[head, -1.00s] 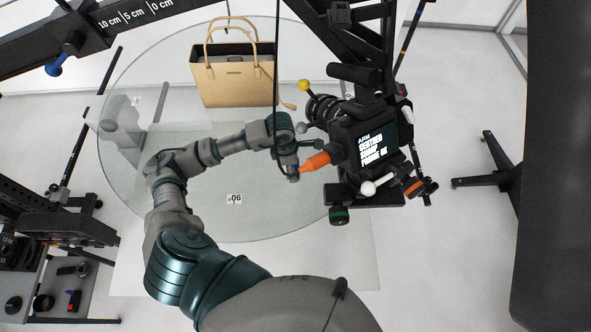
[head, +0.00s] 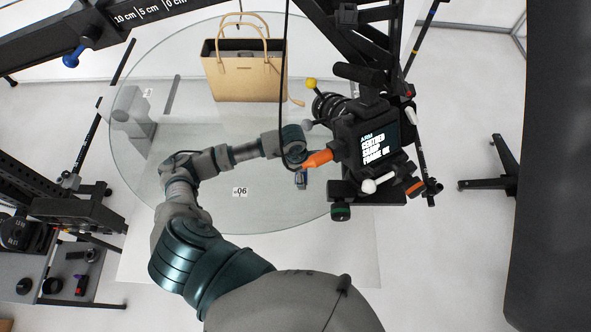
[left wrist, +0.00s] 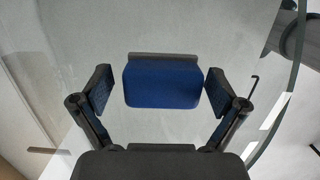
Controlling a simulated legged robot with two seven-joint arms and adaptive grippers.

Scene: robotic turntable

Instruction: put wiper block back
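The wiper block is a blue block with a grey strip along its far edge. In the left wrist view the wiper block (left wrist: 163,84) lies between the two fingers, with a small gap on each side. In the head view a small blue and dark piece, likely the block (head: 301,180), shows over the glass just below my left gripper. My left gripper (left wrist: 161,92) is open around the block; in the head view the gripper (head: 297,163) is partly hidden by an orange handle and a dark cable. My right gripper is not in view.
A round glass turntable (head: 200,215) carries a tan handbag (head: 247,78) at the back. A camera rig (head: 372,140) with an orange handle (head: 318,158) stands close right of my left gripper. A grey shelf (head: 62,285) with small tools is at lower left.

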